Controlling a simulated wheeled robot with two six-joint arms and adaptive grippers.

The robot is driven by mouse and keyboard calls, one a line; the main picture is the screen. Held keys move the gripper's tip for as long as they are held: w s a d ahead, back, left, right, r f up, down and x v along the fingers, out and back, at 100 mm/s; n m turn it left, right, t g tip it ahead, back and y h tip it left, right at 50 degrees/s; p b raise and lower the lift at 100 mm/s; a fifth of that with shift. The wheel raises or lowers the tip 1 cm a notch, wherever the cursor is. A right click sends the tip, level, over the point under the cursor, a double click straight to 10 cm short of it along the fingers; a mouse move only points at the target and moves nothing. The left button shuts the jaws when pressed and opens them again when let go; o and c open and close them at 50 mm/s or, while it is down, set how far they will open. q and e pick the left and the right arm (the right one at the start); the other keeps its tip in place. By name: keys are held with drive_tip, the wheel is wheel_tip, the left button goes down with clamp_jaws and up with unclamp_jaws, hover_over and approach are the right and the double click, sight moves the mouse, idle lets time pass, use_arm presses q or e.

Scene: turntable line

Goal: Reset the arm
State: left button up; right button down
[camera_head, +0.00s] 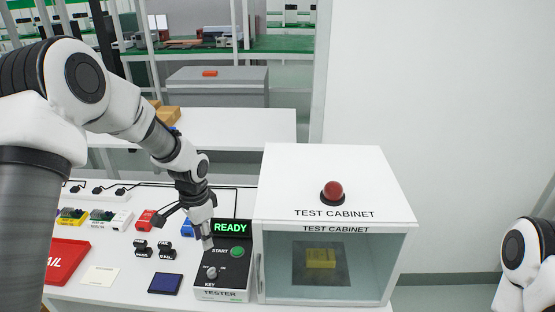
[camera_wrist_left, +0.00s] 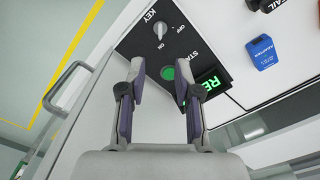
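My left gripper (camera_head: 207,243) is above the tester (camera_head: 222,293), near its green START button (camera_head: 237,252) and KEY knob (camera_head: 211,273). The left wrist view shows its two fingers (camera_wrist_left: 162,88) apart and empty, with the START button (camera_wrist_left: 168,73) visible between them and the KEY knob (camera_wrist_left: 160,29) beyond. The tester display (camera_head: 231,227) reads READY in green. Only part of my right arm shows at the right edge; its gripper is out of view.
The white test cabinet (camera_head: 290,180) stands right of the tester, with a red dome on top and a yellow block (camera_head: 320,258) behind its front. A red FAIL tray (camera_head: 68,262), dark blue pad (camera_head: 164,283), stamps and adapters lie left. A cabinet handle (camera_wrist_left: 66,86) is near the left gripper.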

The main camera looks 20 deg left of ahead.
use_arm(q)
drive_tip(key=s+d+f+n+g+b, duration=0.1)
drive_tip(key=s+d+f, duration=0.2)
drive_tip(key=s+f, duration=0.7)
drive_tip(key=s+d+f+n+g+b, duration=0.1)
drive_tip(key=s+d+f+g, duration=0.15)
drive_tip(key=s+f, duration=0.75)
drive_tip(key=s+d+f+n+g+b, duration=0.15)
drive_tip(key=s+d+f, duration=0.25)
drive_tip(key=s+f, duration=0.55)
drive_tip(key=r+n+t, duration=0.1)
drive_tip(key=w+r+n+t, duration=0.1)
drive_tip(key=t, duration=0.1)
drive_tip(key=a+r+n+t, duration=0.1)
drive_tip(key=t, duration=0.1)
drive_tip(key=shift+w+n, duration=0.2)
drive_tip(key=shift+n, duration=0.05)
clamp_jaws()
